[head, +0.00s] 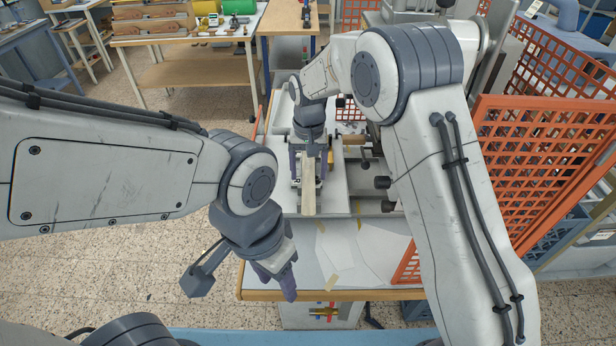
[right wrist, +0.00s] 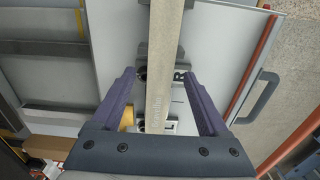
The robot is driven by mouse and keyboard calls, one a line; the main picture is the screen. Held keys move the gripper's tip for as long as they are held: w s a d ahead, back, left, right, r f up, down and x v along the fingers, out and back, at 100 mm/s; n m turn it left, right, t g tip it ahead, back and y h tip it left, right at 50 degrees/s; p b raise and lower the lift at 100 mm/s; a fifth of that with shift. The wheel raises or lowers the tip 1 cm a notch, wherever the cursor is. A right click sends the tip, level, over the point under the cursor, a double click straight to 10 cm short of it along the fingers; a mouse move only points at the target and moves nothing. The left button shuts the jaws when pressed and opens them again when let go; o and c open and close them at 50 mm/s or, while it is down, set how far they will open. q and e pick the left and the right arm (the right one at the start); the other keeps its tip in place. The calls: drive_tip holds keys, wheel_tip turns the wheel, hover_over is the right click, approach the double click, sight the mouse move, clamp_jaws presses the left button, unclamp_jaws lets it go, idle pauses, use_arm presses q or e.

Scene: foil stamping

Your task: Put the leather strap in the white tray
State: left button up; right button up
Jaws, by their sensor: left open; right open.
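The leather strap (head: 309,192) is a long, narrow, pale tan strip. It lies lengthwise on dark holders on a pale machine bed, and it shows in the right wrist view (right wrist: 164,65) with faint stamped marks near its lower end. My right gripper (head: 308,167) is open above the strap. In the right wrist view its purple fingers (right wrist: 160,88) stand on either side of the strap, with a gap on both sides. My left gripper (head: 276,280) is open and empty over the table's front left edge. I cannot tell which pale surface is the white tray.
Paper sheets (head: 338,250) lie on the table front. Orange mesh guards (head: 545,165) stand on the right. A dark handle (right wrist: 256,97) is beside the pale bed. A workbench (head: 185,40) with wooden pieces stands at the back left. Tiled floor is open on the left.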

clamp_jaws()
drive_tip(key=shift+r, duration=0.1)
